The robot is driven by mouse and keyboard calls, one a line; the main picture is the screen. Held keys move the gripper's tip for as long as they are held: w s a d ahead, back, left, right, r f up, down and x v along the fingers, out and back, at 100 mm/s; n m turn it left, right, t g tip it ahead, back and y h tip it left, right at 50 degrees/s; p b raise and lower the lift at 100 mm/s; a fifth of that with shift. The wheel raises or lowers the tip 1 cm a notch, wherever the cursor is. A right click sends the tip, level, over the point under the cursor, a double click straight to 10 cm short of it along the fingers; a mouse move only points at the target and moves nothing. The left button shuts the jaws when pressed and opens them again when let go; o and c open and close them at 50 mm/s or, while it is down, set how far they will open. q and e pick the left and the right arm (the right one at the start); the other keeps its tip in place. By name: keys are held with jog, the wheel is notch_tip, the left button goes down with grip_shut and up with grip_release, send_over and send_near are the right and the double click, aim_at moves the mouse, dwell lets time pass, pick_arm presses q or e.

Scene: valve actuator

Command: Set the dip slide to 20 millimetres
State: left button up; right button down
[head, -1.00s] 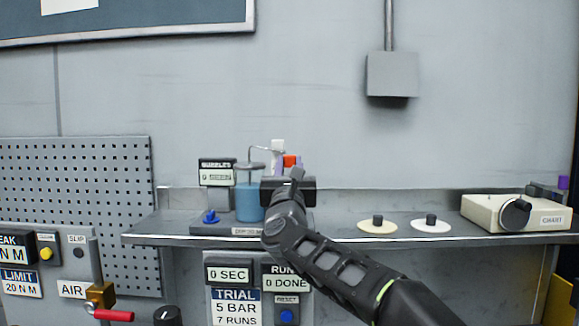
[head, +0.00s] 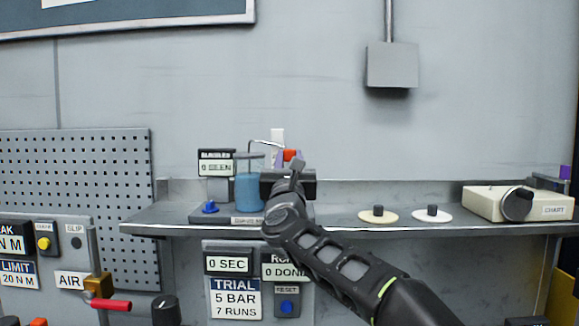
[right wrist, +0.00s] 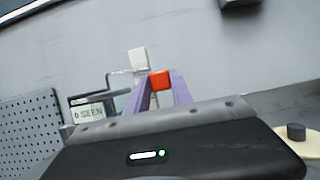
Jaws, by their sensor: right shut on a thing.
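The dip slide's red-orange block (head: 290,155) shows just above my right gripper (head: 292,165) in the head view. In the right wrist view the red block (right wrist: 160,80) sits between the purple fingers of my right gripper (right wrist: 158,87), which is shut on it. A white upright (head: 278,138) stands behind it, with a thin bent tube (head: 262,142) reaching left over the blue beaker (head: 250,190). The dip label (head: 248,220) on the base is partly covered by my arm, and its number cannot be read. My left gripper is not in view.
The bubble display (head: 216,168) reads 0 SEEN, left of the beaker. A blue knob (head: 209,207) is on the base. Two discs with dark knobs (head: 378,214) and the chart box (head: 490,203) stand on the shelf (head: 340,234) to the right. A pegboard (head: 80,180) is at left.

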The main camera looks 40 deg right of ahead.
jog(key=c, duration=1.1)
grip_release()
jog(key=shift+a, duration=0.1)
jog(key=shift+s+a+f, duration=0.15)
jog(key=shift+s+f, duration=0.05)
jog(key=shift+s, duration=0.05)
jog(key=b+v, duration=0.4)
jog(key=v, duration=0.3)
jog(key=shift+s+r, duration=0.1)
